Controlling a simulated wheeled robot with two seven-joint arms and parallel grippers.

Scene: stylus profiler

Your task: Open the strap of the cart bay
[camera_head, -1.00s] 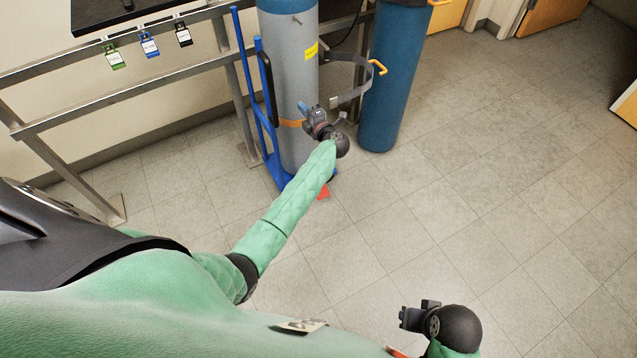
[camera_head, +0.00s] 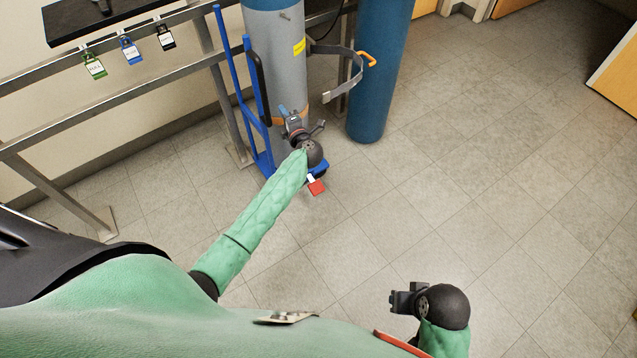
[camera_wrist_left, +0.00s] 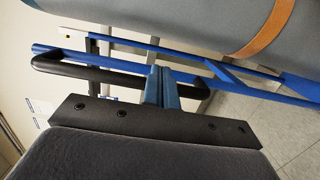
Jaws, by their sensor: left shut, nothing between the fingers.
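A grey gas cylinder (camera_head: 275,60) stands upright on a blue cart (camera_head: 262,160), and both also show in the left wrist view, the cylinder (camera_wrist_left: 180,30) along the top and the cart frame (camera_wrist_left: 225,78) behind it. My left gripper (camera_head: 285,112) is in front of the cylinder's lower part, shut and empty, below and left of the strap. My right gripper (camera_head: 396,300) is low at the front; its fingers are too unclear to judge.
A blue cylinder (camera_head: 378,75) stands close on the right. A metal rail frame (camera_head: 120,95) with several tagged padlocks runs along the left wall. A small red and white item (camera_head: 316,186) is by the cart's base. The tiled floor to the right is clear.

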